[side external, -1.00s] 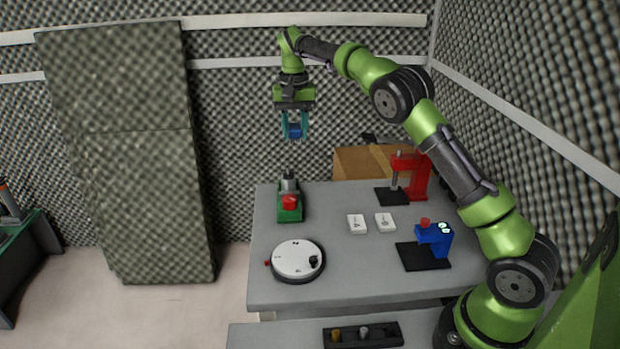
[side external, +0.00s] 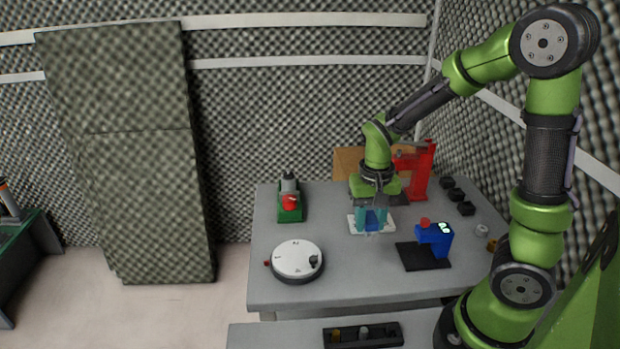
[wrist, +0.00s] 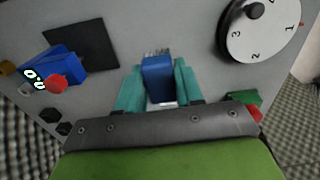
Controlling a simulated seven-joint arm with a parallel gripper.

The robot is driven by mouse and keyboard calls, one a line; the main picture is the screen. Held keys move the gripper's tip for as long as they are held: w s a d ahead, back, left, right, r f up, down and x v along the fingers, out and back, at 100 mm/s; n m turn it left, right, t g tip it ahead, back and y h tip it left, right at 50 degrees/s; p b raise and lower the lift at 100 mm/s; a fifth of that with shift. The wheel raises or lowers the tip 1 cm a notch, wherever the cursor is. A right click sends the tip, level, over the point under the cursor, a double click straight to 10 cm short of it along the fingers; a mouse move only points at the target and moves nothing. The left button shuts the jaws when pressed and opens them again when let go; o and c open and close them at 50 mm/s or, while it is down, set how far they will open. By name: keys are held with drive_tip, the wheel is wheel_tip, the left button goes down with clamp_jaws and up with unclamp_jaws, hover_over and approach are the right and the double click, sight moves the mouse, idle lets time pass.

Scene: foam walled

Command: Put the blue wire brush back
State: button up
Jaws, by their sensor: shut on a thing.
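The blue wire brush (wrist: 158,78) is between the teal fingers of my gripper (wrist: 160,88) in the wrist view, with its pale bristles pointing away from the palm. In the side external view, my gripper (side external: 371,222) is low over the middle of the table, shut on the brush (side external: 375,218). The white labelled plates (side external: 357,229) lie beneath or right behind the fingers and are partly hidden. I cannot tell whether the brush touches the plates or the table.
A red press (side external: 420,172) is at the back. The table's front middle (side external: 350,280) is clear.

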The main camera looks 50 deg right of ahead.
drive_tip(key=s+f, duration=0.1)
drive_tip(key=s, duration=0.1)
drive_tip(key=s+f, duration=0.2)
drive_tip(key=shift+s+a+f, duration=0.2)
hover_over(334, 228)
drive_tip(key=shift+s+a+f, duration=0.1)
drive_tip(key=shift+s+f, duration=0.05)
drive_tip(key=shift+f, duration=2.35)
drive_tip(key=shift+f, duration=0.2)
